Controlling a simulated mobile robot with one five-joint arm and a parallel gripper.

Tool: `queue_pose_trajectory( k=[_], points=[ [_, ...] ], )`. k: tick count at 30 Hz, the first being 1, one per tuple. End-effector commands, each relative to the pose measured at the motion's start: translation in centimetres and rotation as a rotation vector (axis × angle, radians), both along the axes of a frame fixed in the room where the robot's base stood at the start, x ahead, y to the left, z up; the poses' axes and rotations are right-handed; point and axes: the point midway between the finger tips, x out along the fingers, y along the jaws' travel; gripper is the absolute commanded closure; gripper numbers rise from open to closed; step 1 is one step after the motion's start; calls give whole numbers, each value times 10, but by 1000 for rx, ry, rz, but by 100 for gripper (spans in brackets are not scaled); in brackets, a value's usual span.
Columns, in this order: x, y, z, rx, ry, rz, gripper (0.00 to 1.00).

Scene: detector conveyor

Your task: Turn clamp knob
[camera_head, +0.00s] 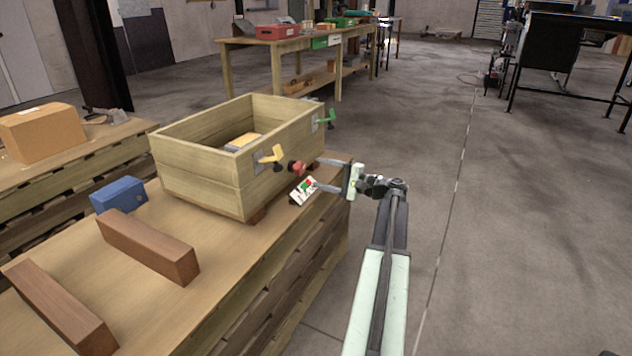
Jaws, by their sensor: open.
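A wooden crate (195,183) stands on the table. On its right-hand side I see a red knob (297,168), a yellow handle (272,156) and a green handle (326,119). The red knob sits low, between the other two. My gripper (317,173) reaches in from the right, its two fingers apart and pointing at the red knob. The fingertips are close to the knob; I cannot tell whether they touch it. A small white card with red and green marks (303,191) is just below the knob, partly beside the lower finger.
The wooden table (222,265) carries two brown blocks (148,246), (58,306) and a blue box (119,194). A cardboard box (42,132) is on another surface at left. A workbench (265,45) stands behind.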

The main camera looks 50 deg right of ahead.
Motion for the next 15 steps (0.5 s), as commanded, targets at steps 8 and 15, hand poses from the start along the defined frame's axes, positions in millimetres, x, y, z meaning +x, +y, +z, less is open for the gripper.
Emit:
queue_pose_trajectory(
  k=[8,15],
  points=[
    [0,0,0,-361,-89,-1,35],
    [0,1,0,-1227,-301,-2,35]
  ],
)
